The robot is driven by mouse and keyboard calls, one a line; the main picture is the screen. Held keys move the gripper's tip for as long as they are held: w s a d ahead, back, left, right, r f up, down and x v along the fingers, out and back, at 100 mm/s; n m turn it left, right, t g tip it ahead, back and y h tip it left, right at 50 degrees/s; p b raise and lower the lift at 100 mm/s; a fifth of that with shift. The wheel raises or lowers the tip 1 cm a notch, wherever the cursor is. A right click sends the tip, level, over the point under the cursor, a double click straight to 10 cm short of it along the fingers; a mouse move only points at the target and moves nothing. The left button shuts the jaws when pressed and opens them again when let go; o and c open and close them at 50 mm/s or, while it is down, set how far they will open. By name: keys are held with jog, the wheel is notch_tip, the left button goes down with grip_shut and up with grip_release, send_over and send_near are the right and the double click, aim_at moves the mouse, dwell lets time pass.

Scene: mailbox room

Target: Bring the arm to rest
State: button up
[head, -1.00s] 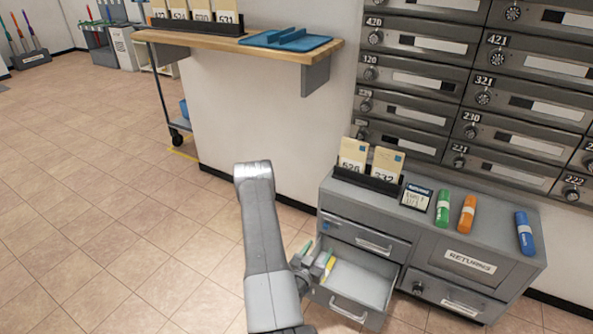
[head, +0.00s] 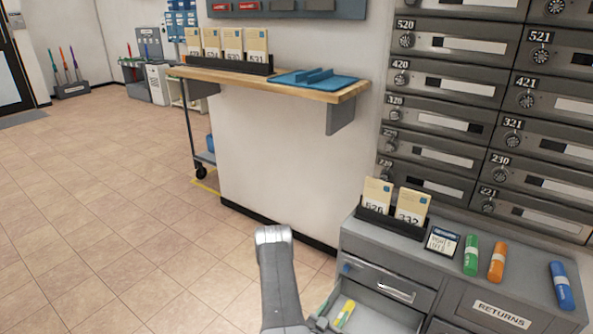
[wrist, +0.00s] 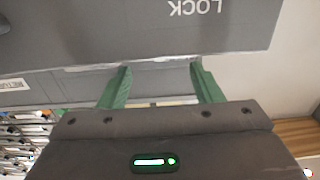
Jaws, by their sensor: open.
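My arm (head: 279,280) rises from the bottom edge of the head view, left of the grey returns cabinet (head: 455,285). My gripper (wrist: 161,72) shows in the wrist view with two green fingers spread apart and nothing between them. Beyond the fingers is a grey panel with upside-down "LOCK" lettering (wrist: 205,8). I cannot tell whether the fingertips touch it. A yellow-green tube (head: 345,314) lies in that drawer.
Green (head: 471,255), orange (head: 497,262) and blue (head: 562,286) tubes lie on the cabinet top beside a card holder (head: 392,222). A wooden shelf (head: 300,88) with a blue tray (head: 318,78) juts from the wall. Mailboxes (head: 440,120) fill the right. Floor at left is clear.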

jog(key=shift+s+a+r+p, duration=0.25)
jog(key=shift+s+r+p, duration=0.1)
jog(key=shift+r, duration=0.1)
jog(key=shift+s+a+r+p, duration=0.25)
jog(key=shift+s+r, duration=0.1)
jog(key=shift+r, duration=0.1)
jog(key=shift+d+f, duration=0.1)
notch_tip(320, 180, up, 7)
jog(key=w+d, duration=0.1)
jog(key=w, duration=0.1)
notch_tip(320, 180, down, 10)
jog(key=b, duration=0.3)
jog(key=s+a+r+p, duration=0.4)
jog(key=s+r+p, duration=0.25)
jog(key=r, duration=0.25)
jog(key=w+a+r+n+t+y+p, duration=0.1)
jog(key=w+a+r+n+y+p, duration=0.1)
jog(key=r+p, duration=0.7)
jog(key=w+a+r+n+t+y+p, duration=0.1)
jog(key=r+p, duration=0.7)
jog(key=r, duration=1.1)
jog(key=w+a+r+n+t+y+p, duration=0.1)
jog(key=w+a+r+n+y+p, duration=0.2)
jog(key=r+y+p, duration=0.4)
jog(key=shift+w+a+r+n+p, duration=0.4)
jog(key=shift+w+a+r+p, duration=0.65)
jog(key=shift+r, duration=3)
